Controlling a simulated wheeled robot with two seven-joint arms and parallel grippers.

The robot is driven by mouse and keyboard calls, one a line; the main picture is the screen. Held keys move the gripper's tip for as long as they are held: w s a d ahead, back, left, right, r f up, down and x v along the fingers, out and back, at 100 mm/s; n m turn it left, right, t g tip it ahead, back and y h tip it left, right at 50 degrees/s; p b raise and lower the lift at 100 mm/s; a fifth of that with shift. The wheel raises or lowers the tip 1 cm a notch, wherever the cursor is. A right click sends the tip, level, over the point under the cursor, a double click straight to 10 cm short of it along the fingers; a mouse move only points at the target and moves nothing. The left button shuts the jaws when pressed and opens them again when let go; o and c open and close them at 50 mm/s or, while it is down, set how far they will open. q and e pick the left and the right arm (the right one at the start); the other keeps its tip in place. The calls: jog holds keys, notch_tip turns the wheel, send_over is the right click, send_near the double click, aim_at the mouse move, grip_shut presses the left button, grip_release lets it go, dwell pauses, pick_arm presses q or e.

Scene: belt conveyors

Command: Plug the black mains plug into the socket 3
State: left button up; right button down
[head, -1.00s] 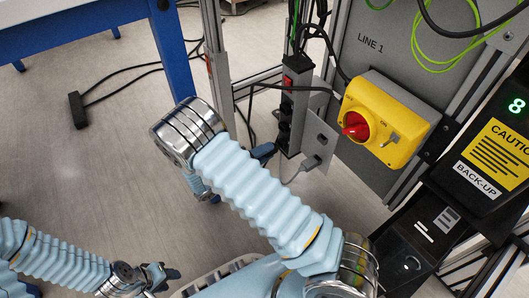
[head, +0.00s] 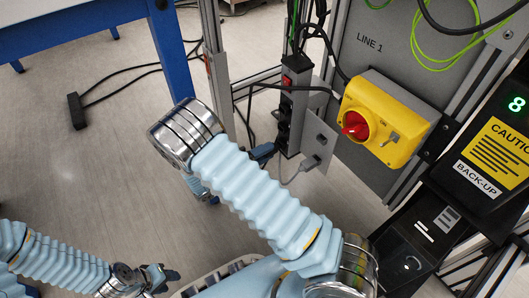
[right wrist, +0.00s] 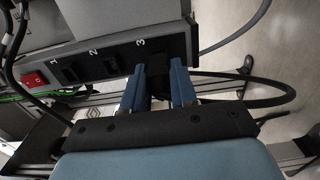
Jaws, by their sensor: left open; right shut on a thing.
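The power strip (head: 291,112) stands upright beside the metal frame, with a red switch near its top. In the right wrist view the strip (right wrist: 110,56) shows sockets marked 1, 2 and 3. My right gripper (head: 270,148) is mostly hidden behind my arm in the head view. In the right wrist view my right gripper (right wrist: 160,80) is shut on the black mains plug (right wrist: 158,64), right at socket 3. The fingers and plug cover that socket, so I cannot tell how deep the plug sits. My left gripper (head: 172,275) is open and empty at the lower left.
A grey plate with a grey plug (head: 312,161) is right of the strip. The yellow switch box (head: 388,120) with a red knob is further right. Black cables hang around the strip, and one cable (right wrist: 275,82) loops beside my right gripper. A blue table (head: 80,30) is upper left.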

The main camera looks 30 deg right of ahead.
jog(key=shift+d, duration=0.7)
dwell(0.7)
jog(key=c, duration=0.8)
grip_release()
jog(key=s+a, duration=0.1)
jog(key=a, duration=1.3)
jog(key=shift+p, duration=0.35)
jog(key=shift+d, duration=0.15)
